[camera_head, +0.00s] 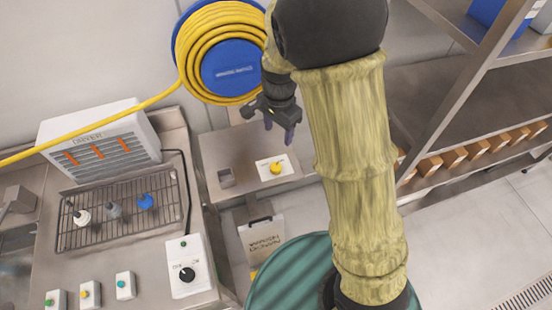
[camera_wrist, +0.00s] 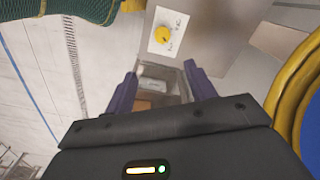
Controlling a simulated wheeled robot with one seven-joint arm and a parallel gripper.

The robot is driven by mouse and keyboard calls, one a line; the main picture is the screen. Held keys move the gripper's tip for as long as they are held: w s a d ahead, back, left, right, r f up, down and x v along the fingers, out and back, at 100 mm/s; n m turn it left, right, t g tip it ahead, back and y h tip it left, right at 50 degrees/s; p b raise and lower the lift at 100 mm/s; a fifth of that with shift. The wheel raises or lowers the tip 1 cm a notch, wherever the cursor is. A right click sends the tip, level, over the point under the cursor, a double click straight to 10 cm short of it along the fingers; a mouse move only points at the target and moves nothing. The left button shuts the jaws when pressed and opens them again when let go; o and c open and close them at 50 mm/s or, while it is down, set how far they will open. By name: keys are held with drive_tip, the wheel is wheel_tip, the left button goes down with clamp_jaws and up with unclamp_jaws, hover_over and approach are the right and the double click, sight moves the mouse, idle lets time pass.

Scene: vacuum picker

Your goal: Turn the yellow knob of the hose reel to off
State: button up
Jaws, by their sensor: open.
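The yellow knob (camera_head: 276,167) sits on a small white plate (camera_head: 264,174) on a steel stand below the hose reel. The knob also shows in the wrist view (camera_wrist: 162,35), near the top, with marks on its plate too small to read. The hose reel (camera_head: 228,68) is a blue disc wound with yellow hose, on the wall. My gripper (camera_head: 279,132) is open and empty, above the stand and a little beyond the knob in the head view. In the wrist view my gripper's purple fingers (camera_wrist: 162,90) are apart, and the knob is beyond their tips, not between them.
A white box with a black knob (camera_head: 187,267) is at the lower left. Steel shelves (camera_head: 465,95) stand at the right. A green round top (camera_head: 290,280) is below.

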sight(276, 167)
drive_tip(key=shift+w+a+m, duration=0.1)
drive_tip(key=shift+a+m, duration=0.2)
drive_tip(key=shift+a, duration=0.05)
drive_tip(key=shift+w, duration=0.1)
wheel_tip(276, 167, down, 17)
drive_tip(key=p, duration=0.2)
drive_tip(key=shift+f+p, duration=0.2)
drive_tip(key=shift+p, duration=0.15)
drive_tip(key=c, duration=1)
